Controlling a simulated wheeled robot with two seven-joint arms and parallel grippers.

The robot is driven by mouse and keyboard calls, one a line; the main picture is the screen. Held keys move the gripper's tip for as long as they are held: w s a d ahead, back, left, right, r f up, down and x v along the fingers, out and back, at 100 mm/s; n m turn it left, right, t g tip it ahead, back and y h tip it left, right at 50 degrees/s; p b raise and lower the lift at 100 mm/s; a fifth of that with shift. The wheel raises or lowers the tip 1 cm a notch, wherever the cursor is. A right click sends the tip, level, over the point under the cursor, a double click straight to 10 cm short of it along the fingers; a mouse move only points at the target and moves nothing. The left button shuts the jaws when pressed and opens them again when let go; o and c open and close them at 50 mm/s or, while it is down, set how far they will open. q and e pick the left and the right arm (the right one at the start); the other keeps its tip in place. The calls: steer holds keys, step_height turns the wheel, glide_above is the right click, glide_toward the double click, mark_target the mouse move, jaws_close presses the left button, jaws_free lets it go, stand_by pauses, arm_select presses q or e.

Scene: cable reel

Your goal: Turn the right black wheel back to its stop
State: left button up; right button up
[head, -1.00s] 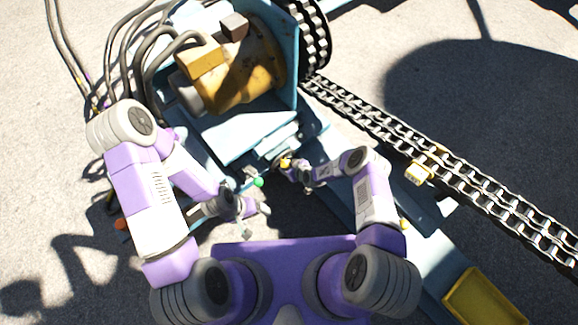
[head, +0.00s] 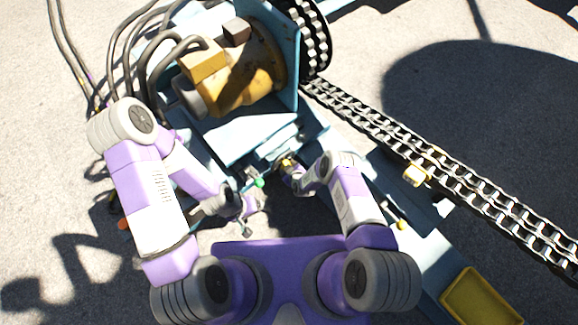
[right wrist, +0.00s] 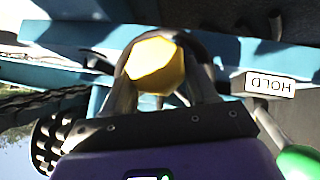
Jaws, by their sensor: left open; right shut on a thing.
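In the right wrist view, the black wheel (right wrist: 198,48) shows as a dark rim behind a yellow six-sided hub (right wrist: 155,66). My right gripper (right wrist: 160,85) is shut on the wheel, with a finger on each side of the hub. Much of the wheel is hidden by the hub and fingers. In the head view the yellow hub (head: 287,162) is small, and my right gripper (head: 290,170) is at it. My left gripper (head: 252,212) is open and apart from the wheel, below a green knob (head: 258,183).
A label reading HOLD (right wrist: 270,84) appears upside down beside the wheel, near a green-ended handle (right wrist: 298,160). A yellow-brown motor (head: 245,80) and hoses stand behind. A heavy chain (head: 450,175) runs to the right. A yellow tray (head: 480,300) is at lower right.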

steer(key=shift+s+a+f+n+t+h, duration=0.1)
steer(key=shift+a+n+t+h, duration=0.05)
steer(key=shift+n+t+h, duration=0.3)
steer(key=shift+n+t+h+b, duration=0.25)
steer(key=shift+t+h+b, duration=0.2)
steer(key=shift+b, duration=0.15)
steer(key=o, duration=1.5)
steer(key=p+v, duration=0.4)
steer(key=v, duration=0.3)
steer(key=shift+s, duration=0.3)
